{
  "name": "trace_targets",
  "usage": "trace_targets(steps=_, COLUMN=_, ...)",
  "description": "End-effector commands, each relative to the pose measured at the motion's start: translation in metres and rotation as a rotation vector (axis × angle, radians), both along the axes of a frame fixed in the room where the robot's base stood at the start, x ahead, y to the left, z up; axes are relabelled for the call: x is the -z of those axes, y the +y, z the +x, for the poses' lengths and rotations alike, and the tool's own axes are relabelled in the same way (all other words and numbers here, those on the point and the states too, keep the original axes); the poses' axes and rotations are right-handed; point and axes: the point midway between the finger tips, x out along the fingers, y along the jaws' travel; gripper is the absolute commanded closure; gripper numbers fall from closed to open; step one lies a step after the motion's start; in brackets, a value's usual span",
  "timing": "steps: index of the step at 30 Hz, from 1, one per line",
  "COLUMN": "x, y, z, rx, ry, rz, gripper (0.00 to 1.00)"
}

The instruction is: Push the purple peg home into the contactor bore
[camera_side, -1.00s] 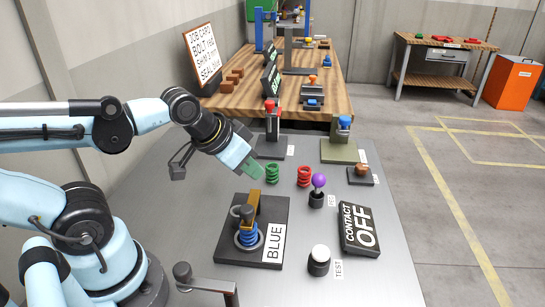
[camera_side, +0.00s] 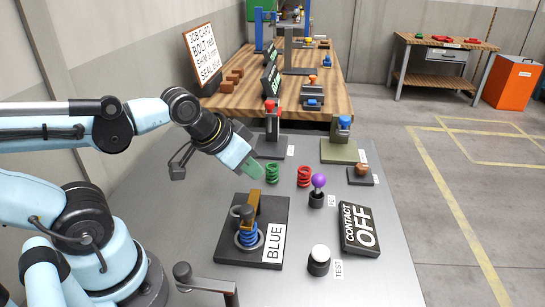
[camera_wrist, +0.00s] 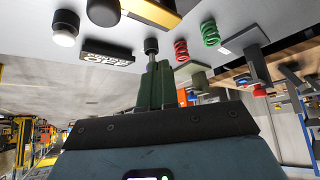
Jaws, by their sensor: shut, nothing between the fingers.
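The purple peg (camera_side: 318,181) has a round purple head and stands upright in a small black holder (camera_side: 316,200) labelled PEG. In the wrist view a dark post (camera_wrist: 151,46) shows just beyond my fingertips; no purple is visible there. My gripper (camera_side: 256,171) is shut and empty, tilted down above the grey table, left of the peg and apart from it. Its green fingers (camera_wrist: 155,80) lie together in the wrist view. A sign (camera_side: 360,229) reads CONTACT OFF. I cannot tell which part holds the contactor bore.
A green spring (camera_side: 272,173) and red spring (camera_side: 304,176) stand between my gripper and the peg. A dark plate (camera_side: 224,246) marked BLUE carries a blue spring and brown bracket. A white-topped TEST button (camera_side: 319,256) stands in front. Red-topped and blue-topped fixtures stand behind.

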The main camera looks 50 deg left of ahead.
Motion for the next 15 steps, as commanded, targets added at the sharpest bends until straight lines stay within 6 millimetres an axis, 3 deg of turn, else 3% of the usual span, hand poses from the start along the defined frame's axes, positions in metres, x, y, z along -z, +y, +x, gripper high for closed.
trace_targets(steps=6, x=0.0, y=0.0, z=0.0, rx=0.0, ry=0.0, rz=0.0, gripper=1.0)
trace_targets(steps=15, x=0.0, y=0.0, z=0.0, rx=0.0, ry=0.0, rz=0.0, gripper=0.54)
